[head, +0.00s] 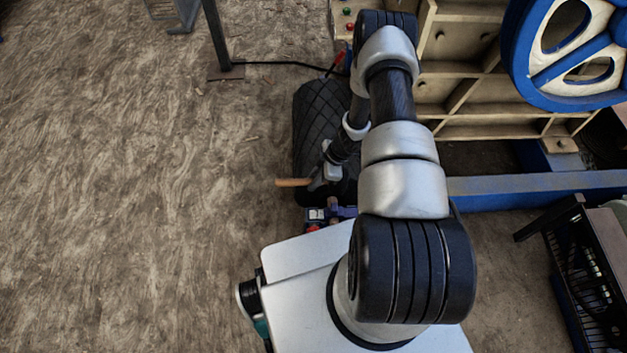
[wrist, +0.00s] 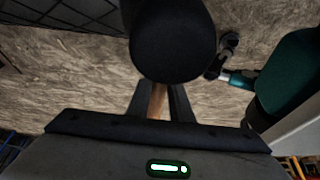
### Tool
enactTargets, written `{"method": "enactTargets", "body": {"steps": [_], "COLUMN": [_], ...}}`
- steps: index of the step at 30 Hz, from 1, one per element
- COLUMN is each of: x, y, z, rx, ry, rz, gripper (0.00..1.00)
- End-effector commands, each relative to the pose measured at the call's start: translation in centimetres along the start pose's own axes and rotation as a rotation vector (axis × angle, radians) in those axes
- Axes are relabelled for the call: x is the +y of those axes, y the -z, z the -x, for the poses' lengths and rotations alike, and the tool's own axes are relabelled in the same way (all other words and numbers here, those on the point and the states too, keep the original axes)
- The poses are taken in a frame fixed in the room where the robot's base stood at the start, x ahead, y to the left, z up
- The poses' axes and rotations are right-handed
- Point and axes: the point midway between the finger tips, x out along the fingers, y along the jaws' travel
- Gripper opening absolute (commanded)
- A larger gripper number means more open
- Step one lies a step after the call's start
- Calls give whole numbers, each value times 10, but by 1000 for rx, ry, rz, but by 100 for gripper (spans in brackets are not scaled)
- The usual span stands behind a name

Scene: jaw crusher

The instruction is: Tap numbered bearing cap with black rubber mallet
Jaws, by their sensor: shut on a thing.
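My gripper (wrist: 158,98) is shut on the wooden handle of the black rubber mallet (wrist: 172,38). In the wrist view the round black head fills the top middle, just beyond my fingers, with the handle between them. In the head view my gripper (head: 325,175) is partly hidden by my arm, and the mallet's tan handle (head: 293,183) sticks out to its left. The mallet head cannot be made out there. I cannot make out a numbered bearing cap in either view.
The cream jaw crusher (head: 480,100) with a blue-rimmed flywheel (head: 565,45) stands at the upper right, on a blue beam (head: 540,186). A dark rack (head: 590,270) stands lower right. Open dirt floor (head: 120,180) is on the left.

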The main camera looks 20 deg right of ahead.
Motion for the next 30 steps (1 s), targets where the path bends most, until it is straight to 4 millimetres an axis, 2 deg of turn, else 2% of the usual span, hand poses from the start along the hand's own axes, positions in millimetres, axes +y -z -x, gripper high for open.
{"method": "enactTargets", "body": {"steps": [2, 5, 19, 20, 22, 30], "x": [1, 0, 0, -1, -3, 0], "y": [0, -4, -54, -54, -62, -53], "z": [1, -8, -118, -120, -136, -116], "rx": [0, 0, 0, 0, -1, 0], "ry": [-1, 0, 1, 2, 4, 0], "rz": [0, 0, 1, 0, 0, 0], "gripper": [0, 0, 0, 0, 0, 0]}}
